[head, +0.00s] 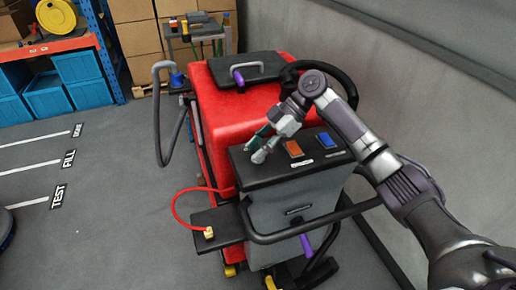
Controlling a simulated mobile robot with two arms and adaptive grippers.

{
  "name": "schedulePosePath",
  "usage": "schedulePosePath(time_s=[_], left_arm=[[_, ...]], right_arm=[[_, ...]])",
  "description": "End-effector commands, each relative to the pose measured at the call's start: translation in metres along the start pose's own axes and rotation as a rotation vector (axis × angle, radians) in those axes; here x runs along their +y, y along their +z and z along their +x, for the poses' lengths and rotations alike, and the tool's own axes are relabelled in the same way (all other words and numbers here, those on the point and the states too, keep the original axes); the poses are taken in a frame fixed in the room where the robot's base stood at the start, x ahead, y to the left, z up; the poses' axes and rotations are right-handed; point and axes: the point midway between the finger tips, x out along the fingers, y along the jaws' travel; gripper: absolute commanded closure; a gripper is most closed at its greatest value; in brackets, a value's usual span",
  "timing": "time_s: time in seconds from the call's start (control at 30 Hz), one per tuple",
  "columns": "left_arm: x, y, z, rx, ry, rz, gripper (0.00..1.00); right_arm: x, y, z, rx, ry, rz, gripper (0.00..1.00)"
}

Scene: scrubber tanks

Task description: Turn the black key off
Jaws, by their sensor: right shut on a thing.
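My right gripper (258,149) is at the left part of the dark control panel (318,158) on top of the grey console of the red scrubber. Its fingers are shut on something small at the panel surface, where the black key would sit. The key itself is hidden by the fingers, so its angle cannot be told. An orange switch (293,149) and a blue switch (326,140) are on the panel to the right of the gripper. My left gripper is not in view.
The red tank (237,112) has a black lid with a grey handle (252,70) behind the panel. A black handlebar (305,229) wraps the console front. A red cable (178,203) loops at the left. A grey wall stands at right; the left floor is mostly clear.

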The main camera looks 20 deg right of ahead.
Motion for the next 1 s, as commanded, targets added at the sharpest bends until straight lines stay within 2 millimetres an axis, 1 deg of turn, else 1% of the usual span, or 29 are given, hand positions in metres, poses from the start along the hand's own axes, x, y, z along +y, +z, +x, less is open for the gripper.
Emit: schedulePosePath(time_s=[0.23, 0.27, 0.4, 0.67, 0.77, 0.87, 0.97, 1.0], left_arm=[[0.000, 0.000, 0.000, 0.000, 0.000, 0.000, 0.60], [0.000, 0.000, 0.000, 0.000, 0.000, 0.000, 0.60], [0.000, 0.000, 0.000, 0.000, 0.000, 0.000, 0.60], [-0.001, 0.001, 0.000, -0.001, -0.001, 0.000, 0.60], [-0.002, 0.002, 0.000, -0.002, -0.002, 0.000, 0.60], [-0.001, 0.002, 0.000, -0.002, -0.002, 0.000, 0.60], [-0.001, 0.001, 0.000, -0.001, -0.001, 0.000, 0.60], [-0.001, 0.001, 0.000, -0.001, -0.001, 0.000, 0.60]], right_arm=[[0.000, 0.000, 0.000, -0.001, -0.001, 0.000, 0.98], [0.000, 0.000, 0.000, -0.001, -0.001, 0.000, 0.62], [0.000, 0.000, 0.000, -0.001, -0.001, 0.000, 0.38], [0.000, 0.000, 0.000, -0.001, 0.000, 0.000, 0.38], [0.000, 0.000, -0.003, -0.001, 0.001, 0.001, 0.38], [0.001, 0.000, -0.013, -0.001, 0.003, 0.000, 0.38], [0.001, 0.000, -0.032, -0.001, 0.004, 0.000, 0.38], [0.001, 0.000, -0.041, -0.001, 0.004, 0.001, 0.38]])
